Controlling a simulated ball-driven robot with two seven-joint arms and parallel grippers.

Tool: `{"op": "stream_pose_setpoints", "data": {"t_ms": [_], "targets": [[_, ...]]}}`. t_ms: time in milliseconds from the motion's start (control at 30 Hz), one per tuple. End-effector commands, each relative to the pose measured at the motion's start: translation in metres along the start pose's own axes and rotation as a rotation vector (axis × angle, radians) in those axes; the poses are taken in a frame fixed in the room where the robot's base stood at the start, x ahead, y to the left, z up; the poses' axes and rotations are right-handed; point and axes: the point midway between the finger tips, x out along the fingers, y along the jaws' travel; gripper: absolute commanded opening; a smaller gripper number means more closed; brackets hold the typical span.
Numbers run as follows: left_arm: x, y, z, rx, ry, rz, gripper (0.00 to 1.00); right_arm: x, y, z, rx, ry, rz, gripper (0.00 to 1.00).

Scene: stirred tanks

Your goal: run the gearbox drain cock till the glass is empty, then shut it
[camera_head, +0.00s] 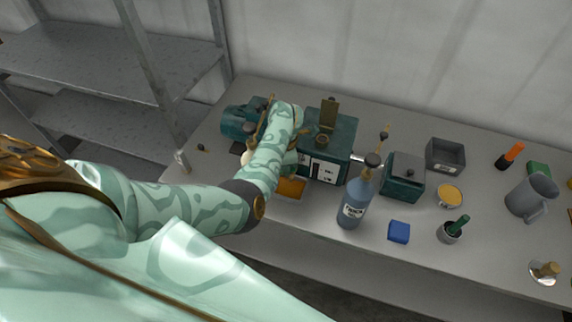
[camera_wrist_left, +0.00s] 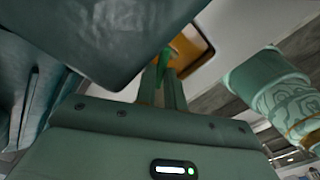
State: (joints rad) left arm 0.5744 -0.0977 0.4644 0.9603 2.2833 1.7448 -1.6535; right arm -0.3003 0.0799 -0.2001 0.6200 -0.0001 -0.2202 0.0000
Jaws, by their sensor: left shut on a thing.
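The teal gearbox (camera_head: 338,135) stands at the back of the bench, its brown filler lid raised. Its front has a white panel (camera_head: 322,170) with small dark windows; the level in the glass is too small to read. My left gripper (camera_head: 290,160) is low at the gearbox's front left corner, and my forearm hides the drain cock in the head view. In the left wrist view the jaws (camera_wrist_left: 167,82) are shut on a small green handle (camera_wrist_left: 164,60), seemingly the cock's. An orange tray (camera_head: 291,188) lies below. No oil stream is visible. My right gripper is out of view.
A teal motor (camera_head: 236,122) sits left of the gearbox. A blue bottle (camera_head: 352,205) stands close to its front right. A small teal box (camera_head: 402,182), a blue block (camera_head: 399,232), a grey bin (camera_head: 446,154) and a grey jug (camera_head: 530,196) stand farther right.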

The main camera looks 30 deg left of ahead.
Motion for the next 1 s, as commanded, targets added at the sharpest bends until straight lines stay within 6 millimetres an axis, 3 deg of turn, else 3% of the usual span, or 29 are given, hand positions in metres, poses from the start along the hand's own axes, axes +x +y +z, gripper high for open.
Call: {"op": "stream_pose_setpoints", "data": {"t_ms": [500, 1000], "targets": [[-0.001, 0.010, 0.003, 0.414, -0.001, 0.000, 0.00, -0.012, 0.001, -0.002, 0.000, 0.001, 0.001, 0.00], [0.000, 0.013, 0.004, 0.551, -0.001, 0.000, 0.00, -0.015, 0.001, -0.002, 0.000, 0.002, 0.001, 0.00]]}}
